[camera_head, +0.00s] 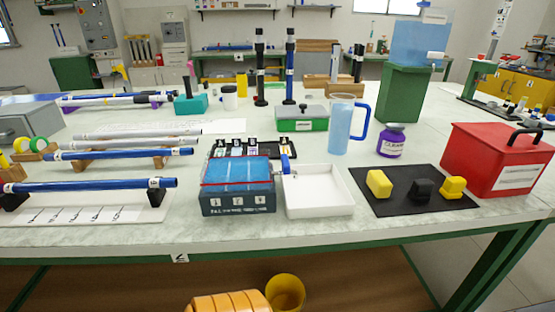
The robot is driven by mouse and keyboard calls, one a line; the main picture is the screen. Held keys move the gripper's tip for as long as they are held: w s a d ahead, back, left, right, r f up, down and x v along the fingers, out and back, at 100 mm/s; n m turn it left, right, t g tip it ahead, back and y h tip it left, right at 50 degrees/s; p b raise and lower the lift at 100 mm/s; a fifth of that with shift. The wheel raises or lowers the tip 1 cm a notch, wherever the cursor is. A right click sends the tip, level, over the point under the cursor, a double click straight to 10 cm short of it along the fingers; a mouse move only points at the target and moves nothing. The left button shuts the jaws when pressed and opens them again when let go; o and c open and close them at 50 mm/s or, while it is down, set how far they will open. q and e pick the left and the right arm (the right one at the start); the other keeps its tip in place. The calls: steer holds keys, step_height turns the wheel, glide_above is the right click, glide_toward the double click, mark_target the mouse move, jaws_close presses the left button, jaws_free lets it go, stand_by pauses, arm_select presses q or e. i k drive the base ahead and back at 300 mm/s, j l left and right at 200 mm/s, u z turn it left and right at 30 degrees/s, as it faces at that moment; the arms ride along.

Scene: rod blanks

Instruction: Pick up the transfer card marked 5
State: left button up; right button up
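No transfer card with a readable 5 shows. A black rack (268,148) stands behind the blue-topped box, with several small white tags along its back and pale card-like pieces in it. Their marks are too small to read. The dark box with the blue top (238,171) has white marks on its front that I cannot read for sure. A white open tray (318,194) sits against its right side and looks empty. Neither of my grippers is in view.
A black mat (402,206) holds yellow and black blocks; a red box (492,163) stands to its right. A blue jug (341,124) and purple bottle (391,142) stand behind. Blue rods (95,186) on supports fill the left. A yellow bucket (286,292) is below the front edge.

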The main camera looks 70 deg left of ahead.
mark_target(236, 147)
steer(key=k+u, duration=0.1)
steer(key=u, duration=2.35)
